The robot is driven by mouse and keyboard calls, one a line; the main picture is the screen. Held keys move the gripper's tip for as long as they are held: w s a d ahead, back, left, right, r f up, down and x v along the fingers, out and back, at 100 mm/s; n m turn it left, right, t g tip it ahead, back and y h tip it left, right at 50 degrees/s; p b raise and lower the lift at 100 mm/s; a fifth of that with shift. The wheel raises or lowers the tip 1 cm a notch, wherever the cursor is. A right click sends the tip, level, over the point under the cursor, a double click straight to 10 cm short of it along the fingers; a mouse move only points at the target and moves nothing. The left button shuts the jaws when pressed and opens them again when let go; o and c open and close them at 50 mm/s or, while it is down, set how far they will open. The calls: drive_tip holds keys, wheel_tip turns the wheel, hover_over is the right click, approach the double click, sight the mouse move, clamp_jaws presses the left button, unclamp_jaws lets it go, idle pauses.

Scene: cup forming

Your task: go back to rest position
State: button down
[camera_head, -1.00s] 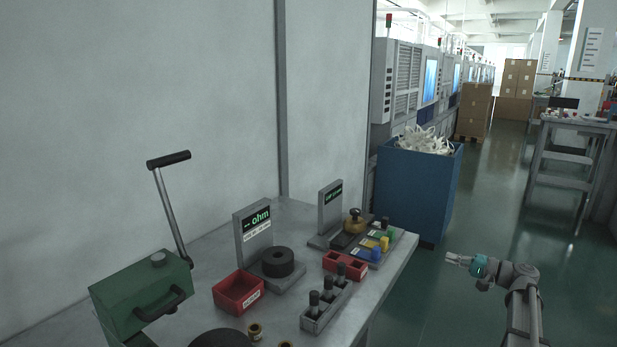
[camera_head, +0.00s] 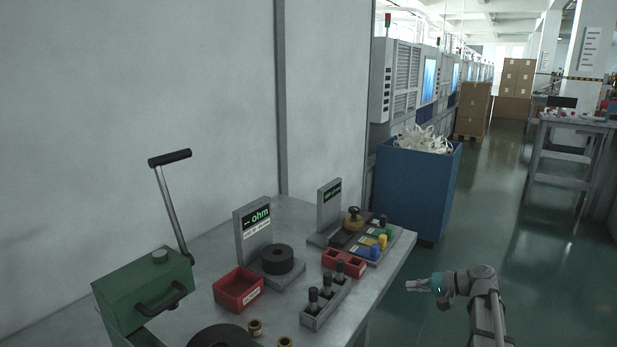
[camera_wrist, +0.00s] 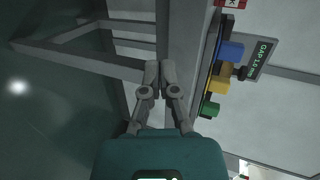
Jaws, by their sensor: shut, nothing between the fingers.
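My gripper (camera_head: 410,285) is in the head view at the lower right, beyond the right edge of the workbench (camera_head: 385,290), over the floor. It is empty and its fingers point left toward the bench. In the wrist view the two fingers (camera_wrist: 159,75) are together at the tips, with nothing between them. Below them in that view are the bench's edge and frame, with the floor to the left. No rest position is marked in either view.
The bench holds a green lever press (camera_head: 143,290), a red bin (camera_head: 238,290), a rack of black-handled tools (camera_head: 325,300) and a gauge station with coloured blocks (camera_head: 375,250). A blue crate (camera_head: 418,190) stands behind.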

drive_tip(key=s+a+f+n+g+h, duration=0.3)
drive_tip(key=s+a+f+h, duration=0.3)
drive_tip(key=s, duration=0.4)
drive_tip(key=s+a+f+n+g+h, duration=0.25)
drive_tip(key=s+a+f+h, duration=0.35)
drive_tip(key=s, duration=0.3)
wheel_tip(320, 180, up, 26)
drive_tip(key=p, duration=2.5)
drive_tip(key=shift+a+p, duration=0.3)
drive_tip(key=shift+a, duration=0.05)
drive_tip(key=shift+s+f+g, duration=0.15)
drive_tip(key=shift+g, duration=0.1)
